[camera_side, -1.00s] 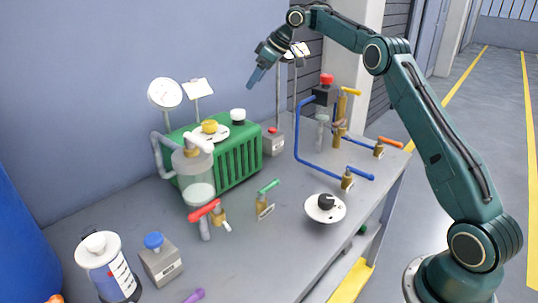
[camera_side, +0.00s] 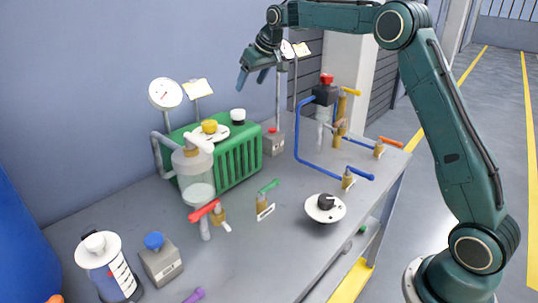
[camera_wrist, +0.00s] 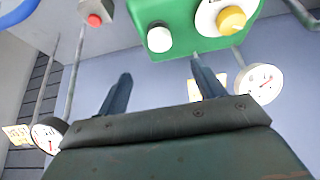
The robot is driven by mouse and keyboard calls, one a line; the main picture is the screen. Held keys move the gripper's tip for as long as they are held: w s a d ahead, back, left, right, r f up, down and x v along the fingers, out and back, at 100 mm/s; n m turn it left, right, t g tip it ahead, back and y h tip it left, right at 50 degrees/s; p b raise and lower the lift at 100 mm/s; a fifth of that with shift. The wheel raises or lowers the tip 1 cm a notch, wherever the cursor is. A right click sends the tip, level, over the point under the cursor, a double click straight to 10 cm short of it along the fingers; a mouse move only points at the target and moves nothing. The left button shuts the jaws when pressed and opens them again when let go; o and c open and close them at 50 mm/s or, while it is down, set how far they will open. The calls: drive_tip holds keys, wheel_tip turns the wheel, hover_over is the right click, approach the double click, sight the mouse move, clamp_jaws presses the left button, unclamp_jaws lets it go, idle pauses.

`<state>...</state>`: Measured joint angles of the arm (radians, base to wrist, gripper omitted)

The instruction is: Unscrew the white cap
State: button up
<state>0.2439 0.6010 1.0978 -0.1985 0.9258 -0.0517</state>
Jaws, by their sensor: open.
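A small white cap (camera_side: 238,115) with a dark base sits on top of the green finned box, towards its right end. It also shows in the wrist view (camera_wrist: 160,38) on the green surface, just beyond the gap between my fingers. My gripper (camera_side: 251,78) is open and empty, pointing down above the cap and apart from it. In the wrist view my gripper's two fingers (camera_wrist: 161,72) are spread with nothing between them.
The green box (camera_side: 238,160) also carries a yellow cap (camera_side: 209,127) on a white disc. Two gauges stand behind it, one at the left (camera_side: 165,93). A red-button box (camera_side: 273,141) and its post stand right of it. Blue piping (camera_side: 298,135) lies farther right.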

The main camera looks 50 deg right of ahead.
sight(238, 111)
drive_tip(key=shift+f, duration=0.1)
drive_tip(key=shift+x, duration=6.8)
drive_tip(key=c, duration=1.1)
drive_tip(key=shift+n+y, duration=0.8)
drive_tip(key=shift+n, duration=0.8)
